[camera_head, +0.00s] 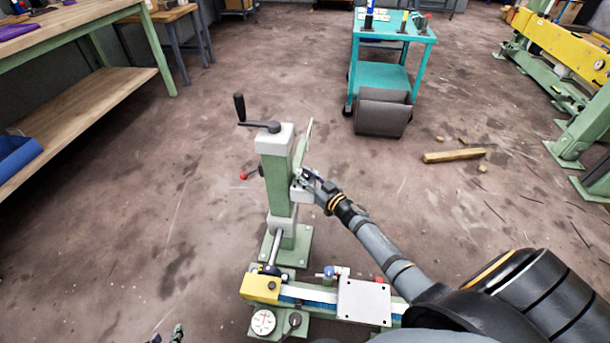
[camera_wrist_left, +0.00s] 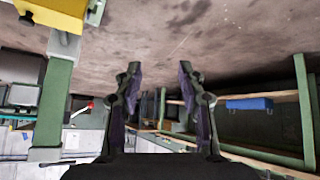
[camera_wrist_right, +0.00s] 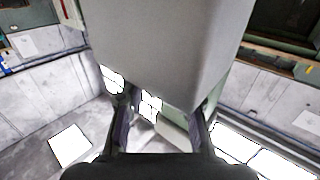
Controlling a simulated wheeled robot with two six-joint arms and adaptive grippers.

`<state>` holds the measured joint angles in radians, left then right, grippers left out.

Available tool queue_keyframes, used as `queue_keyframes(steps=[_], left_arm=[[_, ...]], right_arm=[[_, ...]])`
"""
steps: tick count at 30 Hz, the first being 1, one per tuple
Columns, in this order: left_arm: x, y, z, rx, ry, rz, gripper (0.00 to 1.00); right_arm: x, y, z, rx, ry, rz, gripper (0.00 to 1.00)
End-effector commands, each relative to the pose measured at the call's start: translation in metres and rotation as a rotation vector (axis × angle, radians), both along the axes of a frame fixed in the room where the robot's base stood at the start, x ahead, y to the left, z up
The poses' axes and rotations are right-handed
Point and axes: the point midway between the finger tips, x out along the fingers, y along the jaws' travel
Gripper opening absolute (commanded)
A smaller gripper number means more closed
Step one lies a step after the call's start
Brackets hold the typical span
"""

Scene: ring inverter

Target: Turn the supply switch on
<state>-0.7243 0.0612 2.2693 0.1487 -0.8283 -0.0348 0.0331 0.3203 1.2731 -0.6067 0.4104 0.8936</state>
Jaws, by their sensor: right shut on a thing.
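A green machine column (camera_head: 275,185) with pale grey blocks stands on the floor. My right gripper (camera_head: 303,179) is at a small pale box (camera_head: 301,195) on the column's right side and is shut on a small part there. In the right wrist view a large grey block (camera_wrist_right: 170,50) hangs over the right gripper (camera_wrist_right: 160,115). The gripped part is mostly hidden, and I cannot tell whether it is the supply switch. My left gripper (camera_wrist_left: 160,75) is open and empty, and its tips (camera_head: 167,335) just show at the head view's bottom edge.
The column has a black crank (camera_head: 258,124) on top and a red-knobbed lever (camera_head: 244,176) at its left. A bench rail with a yellow block (camera_head: 261,287) and a dial (camera_head: 263,322) lies in front. A teal cart (camera_head: 390,75) and a wooden bar (camera_head: 454,155) are behind.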

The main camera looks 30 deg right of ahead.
Motion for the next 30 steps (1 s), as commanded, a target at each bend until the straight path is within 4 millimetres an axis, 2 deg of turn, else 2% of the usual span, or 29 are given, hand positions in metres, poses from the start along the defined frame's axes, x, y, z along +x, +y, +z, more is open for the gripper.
queue_keyframes(steps=[30], left_arm=[[-0.030, -0.002, -0.018, 0.000, 0.151, -0.011, 0.40]], right_arm=[[0.000, -0.001, 0.001, -0.001, 0.001, 0.037, 0.00]])
